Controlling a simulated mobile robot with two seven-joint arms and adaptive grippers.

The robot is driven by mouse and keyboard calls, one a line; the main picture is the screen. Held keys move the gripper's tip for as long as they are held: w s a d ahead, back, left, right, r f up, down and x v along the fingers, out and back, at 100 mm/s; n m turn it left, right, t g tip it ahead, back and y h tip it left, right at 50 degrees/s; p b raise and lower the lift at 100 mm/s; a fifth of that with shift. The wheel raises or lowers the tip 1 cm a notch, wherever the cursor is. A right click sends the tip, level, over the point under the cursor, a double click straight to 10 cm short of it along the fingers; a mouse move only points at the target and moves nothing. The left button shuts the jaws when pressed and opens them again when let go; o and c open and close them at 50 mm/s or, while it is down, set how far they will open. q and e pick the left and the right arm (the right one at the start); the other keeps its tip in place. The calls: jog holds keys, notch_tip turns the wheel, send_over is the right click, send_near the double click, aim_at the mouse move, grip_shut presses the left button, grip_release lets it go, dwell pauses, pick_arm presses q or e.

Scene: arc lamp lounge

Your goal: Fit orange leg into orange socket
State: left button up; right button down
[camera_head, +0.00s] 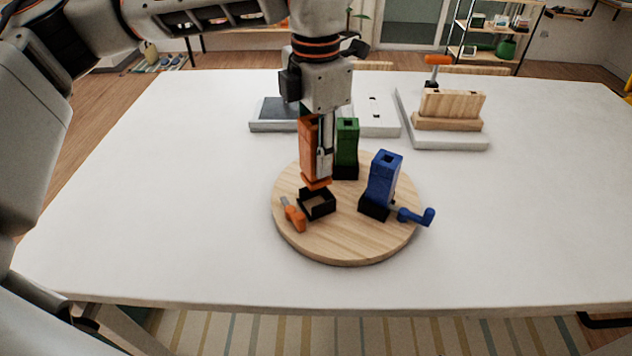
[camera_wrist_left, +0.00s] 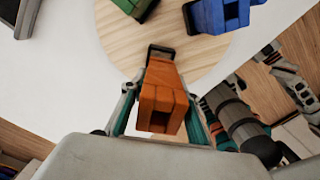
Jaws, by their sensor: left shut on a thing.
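My left gripper (camera_head: 322,165) is shut on the orange leg (camera_head: 308,140) and holds it upright. The leg's lower end is just above the black orange socket (camera_head: 318,203) at the front left of the round wooden board (camera_head: 350,243); its open top shows below the leg. An orange crank handle (camera_head: 294,214) sits beside that socket. In the left wrist view the orange leg (camera_wrist_left: 162,95) is between the fingers, with a black socket edge (camera_wrist_left: 161,49) beyond it. My right gripper is not in view.
The green leg (camera_head: 347,145) and blue leg (camera_head: 383,178) stand in black sockets on the board. A blue crank (camera_head: 417,215) sticks out right. Behind are a wooden block holder (camera_head: 448,122) and a white plate (camera_head: 378,128). The table front (camera_head: 180,250) is clear.

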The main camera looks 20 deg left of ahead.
aim_at(316, 128)
pick_arm(q)
jog(key=shift+f, duration=3.55)
jog(key=shift+f, duration=0.15)
jog(key=o, duration=1.3)
notch_tip(316, 128, up, 12)
jog(key=shift+r, duration=0.2)
